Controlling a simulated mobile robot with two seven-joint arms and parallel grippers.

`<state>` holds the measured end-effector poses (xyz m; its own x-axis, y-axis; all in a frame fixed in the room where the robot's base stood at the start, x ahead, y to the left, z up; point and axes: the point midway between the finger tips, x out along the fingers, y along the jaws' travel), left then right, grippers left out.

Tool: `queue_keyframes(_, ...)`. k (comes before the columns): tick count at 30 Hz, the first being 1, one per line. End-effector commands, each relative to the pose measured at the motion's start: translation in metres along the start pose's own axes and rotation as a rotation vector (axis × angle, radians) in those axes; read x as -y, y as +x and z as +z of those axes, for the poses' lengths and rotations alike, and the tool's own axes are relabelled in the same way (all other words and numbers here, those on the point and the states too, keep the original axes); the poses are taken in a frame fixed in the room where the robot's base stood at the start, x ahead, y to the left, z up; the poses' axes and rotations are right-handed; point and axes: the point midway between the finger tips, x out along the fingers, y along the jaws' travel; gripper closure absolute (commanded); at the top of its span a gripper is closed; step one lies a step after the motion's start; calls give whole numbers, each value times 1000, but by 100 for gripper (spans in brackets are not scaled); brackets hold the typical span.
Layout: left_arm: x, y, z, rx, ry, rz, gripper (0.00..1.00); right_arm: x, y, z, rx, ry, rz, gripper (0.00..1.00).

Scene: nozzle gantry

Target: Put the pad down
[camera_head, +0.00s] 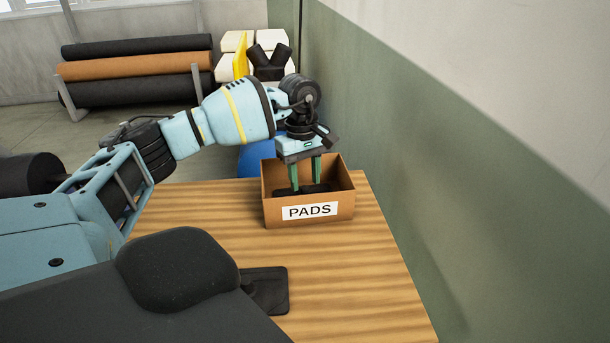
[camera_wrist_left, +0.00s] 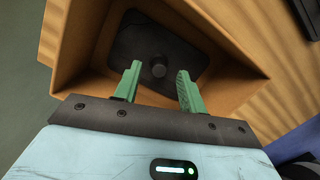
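The open cardboard box labelled PADS (camera_head: 275,214) stands on the wooden table near the green wall. My left gripper (camera_head: 306,188) points down into it with its green fingers spread apart. In the left wrist view a dark rectangular pad (camera_wrist_left: 130,42) with a round knob (camera_wrist_left: 159,68) lies inside the box (camera_wrist_left: 75,35). The knob shows between and beyond the fingertips (camera_wrist_left: 158,82), with clear gaps on both sides. Another dark flat pad (camera_head: 272,290) lies on the table nearer me, partly hidden. My right gripper is not in view.
The wooden table (camera_head: 350,285) is bare to the right of the near pad. The green and white wall (camera_head: 450,200) runs close along its right side. Rolls on a rack (camera_head: 135,70) and stacked white pieces (camera_head: 270,40) stand far behind.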

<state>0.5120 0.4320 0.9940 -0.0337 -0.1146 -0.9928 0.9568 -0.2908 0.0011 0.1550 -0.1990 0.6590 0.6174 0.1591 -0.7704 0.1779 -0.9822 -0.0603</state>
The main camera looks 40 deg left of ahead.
Motion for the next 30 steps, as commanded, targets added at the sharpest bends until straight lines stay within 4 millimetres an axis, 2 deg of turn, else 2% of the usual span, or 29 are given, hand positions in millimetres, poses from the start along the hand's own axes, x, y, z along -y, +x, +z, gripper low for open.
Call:
queue_keyframes(6, 0, -2, 0, 0, 0, 1, 59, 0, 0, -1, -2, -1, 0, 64)
queue_keyframes(11, -1, -18, 2, 0, 0, 6, 59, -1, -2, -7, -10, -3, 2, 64)
queue_keyframes(14, -1, -33, 1, 0, 0, 5, 59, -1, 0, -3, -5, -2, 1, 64)
queue_keyframes(24, -1, -101, 2, 0, 0, 2, 59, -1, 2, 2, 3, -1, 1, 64)
queue_keyframes(30, -1, -125, 1, 1, -1, 2, 59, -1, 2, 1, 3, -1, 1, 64)
